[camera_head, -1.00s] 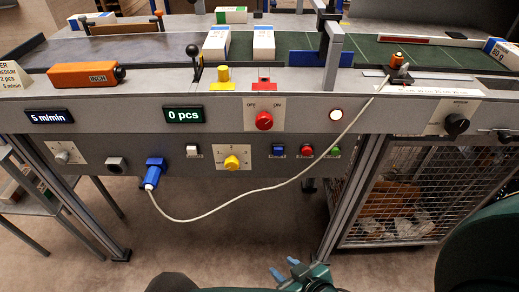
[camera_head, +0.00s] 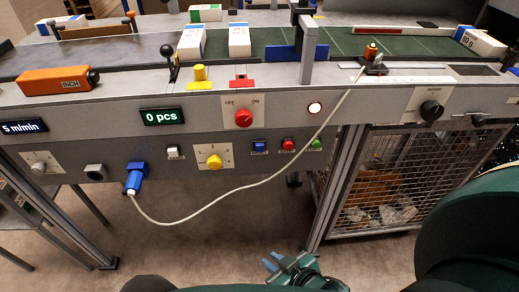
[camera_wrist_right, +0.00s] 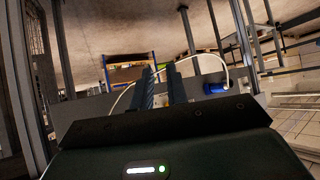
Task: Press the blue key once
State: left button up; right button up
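The blue key cannot be made out in the wrist view. My left gripper is not in view.
A white cable hangs from a blue plug (camera_head: 135,178) up to the machine top, sagging below the keys. A yellow knob (camera_head: 214,161) and a red rotary switch (camera_head: 243,118) are nearby. A wire cage (camera_head: 375,190) stands at the right. The floor below the panel is clear.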

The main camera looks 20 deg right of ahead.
jog(key=shift+s+f, duration=0.1)
jog(key=shift+s, duration=0.15)
grip_shut()
jog(key=shift+w, duration=0.3)
dwell(0.4)
